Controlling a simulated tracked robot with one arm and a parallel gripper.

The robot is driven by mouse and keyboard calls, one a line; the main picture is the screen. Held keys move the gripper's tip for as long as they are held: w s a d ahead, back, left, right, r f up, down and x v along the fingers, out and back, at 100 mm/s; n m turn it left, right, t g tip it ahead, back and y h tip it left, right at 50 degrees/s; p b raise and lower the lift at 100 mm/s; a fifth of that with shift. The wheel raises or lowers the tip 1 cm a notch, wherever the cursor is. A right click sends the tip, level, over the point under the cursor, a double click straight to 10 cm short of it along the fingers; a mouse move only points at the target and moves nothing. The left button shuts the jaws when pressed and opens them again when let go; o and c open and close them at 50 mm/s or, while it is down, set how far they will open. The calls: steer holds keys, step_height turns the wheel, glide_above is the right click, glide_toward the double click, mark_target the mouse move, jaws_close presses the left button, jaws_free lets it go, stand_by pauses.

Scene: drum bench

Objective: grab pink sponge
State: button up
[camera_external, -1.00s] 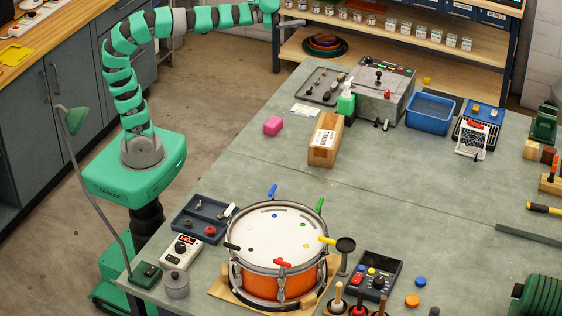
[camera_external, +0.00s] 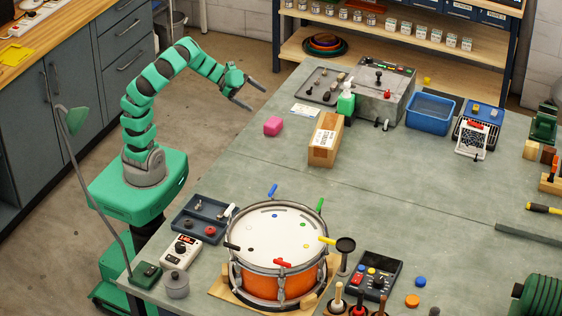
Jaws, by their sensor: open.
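My gripper (camera_external: 259,97) is at the end of the green arm, above and slightly left of the sponge in the picture. Its two grey fingers are spread apart and point right and downward. Nothing is between them. The gripper and the sponge are apart.
A blue bin (camera_external: 430,112) is further right. An orange drum (camera_external: 273,285) stands in front. Bare bench (camera_external: 235,165) lies in front of the sponge.

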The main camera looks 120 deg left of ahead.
steer(key=s+d+f+n, duration=0.1)
steer(key=s+d+f, duration=0.1)
steer(key=s+f, duration=0.1)
steer(key=b, duration=0.3)
glide_toward(273, 124)
steer(key=shift+h, duration=0.3)
steer(key=w+a+f, duration=0.1)
steer(key=f, duration=0.1)
steer(key=w+a+f, duration=0.1)
steer(key=w, duration=0.1)
steer(key=shift+w+a+f, duration=0.15)
steer(key=shift+w+f, duration=0.15)
steer(key=shift+f, duration=0.1)
steer(key=shift+b+x, duration=1.7)
steer(key=shift+x, duration=0.85)
steer(key=shift+w+r, duration=0.1)
steer(key=shift+r, duration=0.15)
steer(key=c, duration=1.1)
